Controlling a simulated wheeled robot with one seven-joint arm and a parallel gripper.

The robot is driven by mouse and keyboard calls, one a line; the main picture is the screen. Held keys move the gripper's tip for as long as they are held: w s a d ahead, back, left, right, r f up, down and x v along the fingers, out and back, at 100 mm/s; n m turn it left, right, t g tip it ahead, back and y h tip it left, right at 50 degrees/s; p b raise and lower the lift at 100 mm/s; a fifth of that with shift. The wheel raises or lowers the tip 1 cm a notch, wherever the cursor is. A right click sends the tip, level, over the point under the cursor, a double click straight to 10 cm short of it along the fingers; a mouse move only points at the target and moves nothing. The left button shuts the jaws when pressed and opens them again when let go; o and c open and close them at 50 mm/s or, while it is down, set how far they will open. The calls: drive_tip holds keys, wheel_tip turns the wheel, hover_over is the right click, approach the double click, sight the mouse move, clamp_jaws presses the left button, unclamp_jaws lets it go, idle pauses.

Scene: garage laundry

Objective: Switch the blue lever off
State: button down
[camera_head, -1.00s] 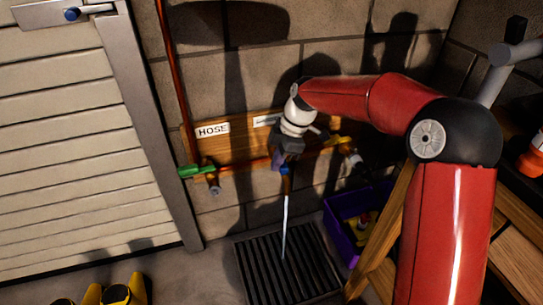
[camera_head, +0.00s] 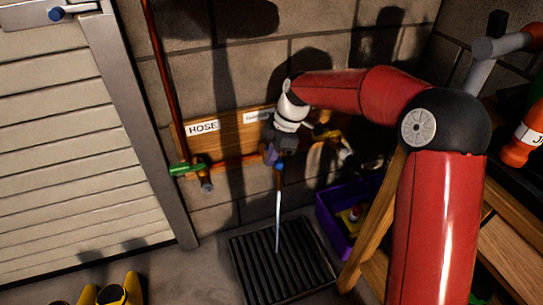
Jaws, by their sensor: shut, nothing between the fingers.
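The blue lever (camera_head: 270,154) shows as a small blue-violet piece on the copper pipe below the wooden board. My gripper partly hides it, so I cannot tell its exact angle. My gripper (camera_head: 277,147) is shut and empty. It is right at the lever from above, and I cannot tell whether it touches it. Below the lever is a tap outlet with a small blue part (camera_head: 281,166). A thin pale stream of water (camera_head: 278,220) runs from it down to the floor grate (camera_head: 262,246).
A green lever (camera_head: 188,168) sits left on the pipe under the HOSE label (camera_head: 203,127), and a yellow one (camera_head: 328,133) sits right. A purple crate (camera_head: 328,222) and wooden shelf leg (camera_head: 372,220) stand at right. Yellow boots (camera_head: 112,294) are at front left.

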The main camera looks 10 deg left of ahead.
drive_tip(key=s+a, duration=0.2)
drive_tip(key=a, duration=0.2)
drive_tip(key=v, duration=1)
drive_tip(key=shift+d+p, duration=0.3)
drive_tip(key=shift+p, duration=0.1)
drive_tip(key=c, duration=2.1)
unclamp_jaws()
drive_tip(key=shift+w, duration=0.1)
drive_tip(key=shift+c, duration=0.2)
